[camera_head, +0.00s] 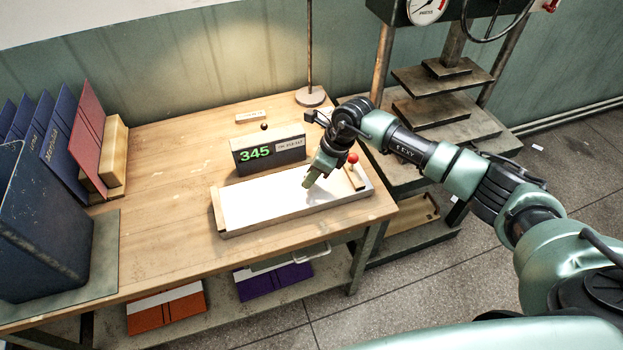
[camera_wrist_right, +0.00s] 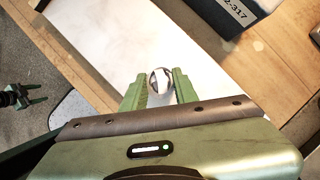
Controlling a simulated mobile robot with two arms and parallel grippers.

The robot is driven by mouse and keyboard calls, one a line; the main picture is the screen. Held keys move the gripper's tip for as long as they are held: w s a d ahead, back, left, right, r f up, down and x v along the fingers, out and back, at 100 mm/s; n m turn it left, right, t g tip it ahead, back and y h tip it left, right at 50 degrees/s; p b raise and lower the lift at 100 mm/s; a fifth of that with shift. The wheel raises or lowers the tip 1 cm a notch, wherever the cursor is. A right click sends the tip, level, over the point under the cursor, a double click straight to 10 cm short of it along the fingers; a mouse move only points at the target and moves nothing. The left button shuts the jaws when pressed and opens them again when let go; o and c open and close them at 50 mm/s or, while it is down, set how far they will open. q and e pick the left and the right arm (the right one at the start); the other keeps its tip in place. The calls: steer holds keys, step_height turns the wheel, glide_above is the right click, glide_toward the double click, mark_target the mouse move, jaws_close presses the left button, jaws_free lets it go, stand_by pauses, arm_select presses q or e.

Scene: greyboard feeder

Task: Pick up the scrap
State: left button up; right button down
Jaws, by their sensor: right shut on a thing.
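My right gripper (camera_head: 309,182) is low over the white surface of the long feeder tray (camera_head: 260,208) on the bench. In the right wrist view its two green fingers (camera_wrist_right: 160,82) are shut on a small round, pale and dark thing, which I take to be the scrap (camera_wrist_right: 160,80). In the head view the fingers hide the scrap. I cannot tell whether it touches the surface. What looks like my left gripper (camera_wrist_right: 22,97) shows small at the left edge of the right wrist view, away from the tray; it is outside the head view.
A display box (camera_head: 268,150) reading 345 stands just behind the tray. A red-knobbed lever (camera_head: 353,160) is at the tray's right end. Upright folders (camera_head: 60,135) and a dark blue bin (camera_head: 40,225) fill the bench's left.

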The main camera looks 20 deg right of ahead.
step_height(320, 180, up, 18)
steer(key=b, duration=0.4)
